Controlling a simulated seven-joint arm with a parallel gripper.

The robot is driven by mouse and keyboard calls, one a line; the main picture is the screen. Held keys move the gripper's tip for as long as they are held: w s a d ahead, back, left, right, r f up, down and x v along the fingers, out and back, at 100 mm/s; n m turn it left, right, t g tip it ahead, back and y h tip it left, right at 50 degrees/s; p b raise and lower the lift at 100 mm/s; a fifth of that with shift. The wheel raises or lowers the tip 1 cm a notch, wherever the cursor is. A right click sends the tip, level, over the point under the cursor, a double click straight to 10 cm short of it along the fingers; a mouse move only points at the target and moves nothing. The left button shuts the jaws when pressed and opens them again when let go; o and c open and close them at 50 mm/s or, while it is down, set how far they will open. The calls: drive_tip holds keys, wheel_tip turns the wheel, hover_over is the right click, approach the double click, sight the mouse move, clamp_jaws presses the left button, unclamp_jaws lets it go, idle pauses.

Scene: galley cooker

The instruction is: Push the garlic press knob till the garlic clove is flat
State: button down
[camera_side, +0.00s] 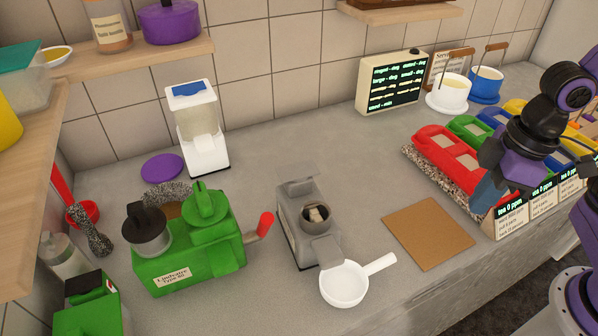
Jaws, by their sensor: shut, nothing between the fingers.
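A grey press-like device (296,232) stands on the counter at the middle. Its round cup (316,212) is open at the top. A pale beige piece (315,213), which looks like the garlic clove, sits inside. I cannot pick out a separate knob on this device; its upper block (298,188) rises behind the cup. I cannot tell how flat the clove is. My gripper (484,200) is at the right, well apart from the grey device, pointing down by the red tray. It is shut and holds nothing.
A white pan (345,284) stands at the grey device's front. A green machine (190,256) with a red-ended handle (265,224) stands left of it. Coloured trays (447,151) lie near my gripper. A brown board (428,233) lies between; the counter behind it is clear.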

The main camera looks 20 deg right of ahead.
drive_tip(key=w+a+r+m+t+y, duration=0.25)
drive_tip(key=w+a+m, duration=0.35)
drive_tip(key=w+a, duration=0.6)
wheel_tip(320, 180, up, 6)
drive_tip(key=m+t+y, duration=0.1)
drive_tip(key=m+t, duration=0.3)
drive_tip(key=m, duration=0.2)
hover_over(303, 171)
drive_tip(key=shift+f, duration=4.35)
drive_tip(key=shift+f, duration=0.2)
drive_tip(key=shift+f, duration=0.25)
